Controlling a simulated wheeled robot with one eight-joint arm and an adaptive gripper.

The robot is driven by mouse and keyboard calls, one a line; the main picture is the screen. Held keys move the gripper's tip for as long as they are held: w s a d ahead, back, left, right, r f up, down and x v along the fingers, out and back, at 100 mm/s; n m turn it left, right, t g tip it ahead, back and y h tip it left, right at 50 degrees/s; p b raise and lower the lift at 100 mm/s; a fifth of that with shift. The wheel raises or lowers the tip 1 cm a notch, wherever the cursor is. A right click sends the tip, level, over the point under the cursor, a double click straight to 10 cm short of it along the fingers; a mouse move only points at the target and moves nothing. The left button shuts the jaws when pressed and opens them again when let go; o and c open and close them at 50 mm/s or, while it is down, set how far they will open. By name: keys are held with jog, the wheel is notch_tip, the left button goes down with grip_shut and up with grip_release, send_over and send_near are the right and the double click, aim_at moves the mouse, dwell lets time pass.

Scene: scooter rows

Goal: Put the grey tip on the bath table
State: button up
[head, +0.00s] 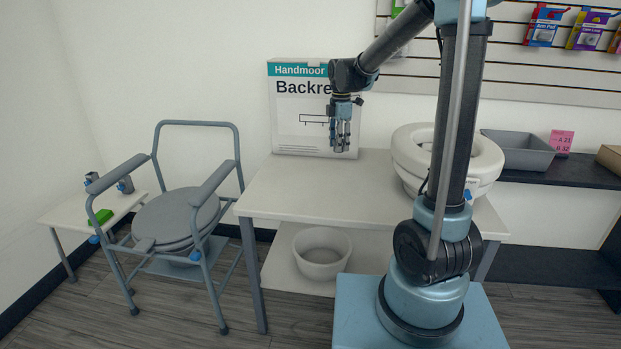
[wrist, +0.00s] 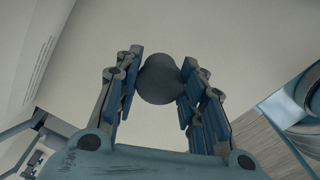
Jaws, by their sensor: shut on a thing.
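My gripper (head: 341,143) hangs pointing down over the white table (head: 285,195), in front of the carton. In the wrist view my gripper (wrist: 159,88) is shut on the grey tip (wrist: 159,80), a dark rounded piece held between its two fingers. The pale tabletop (wrist: 215,45) shows behind the tip, apart from it as far as I can tell. In the head view the tip is too small or hidden among the fingers. No label shows which surface is the bath table; the white table carries a raised toilet seat (head: 408,160).
A Handmoor carton (head: 290,125) stands at the table's back. A white basin (head: 321,253) sits on the lower shelf. A grey commode chair (head: 180,215) and low bench (head: 120,203) with a green block (head: 100,217) stand left. The tabletop's left front is clear.

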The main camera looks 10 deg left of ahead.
send_over(338, 175)
notch_tip(338, 175, down, 5)
jog(key=shift+w+r, duration=0.1)
jog(key=shift+w, duration=0.05)
jog(key=shift+f, duration=2.55)
jog(key=o, duration=1)
jog(key=shift+c, duration=0.2)
notch_tip(338, 175, up, 12)
jog(key=shift+r, duration=0.1)
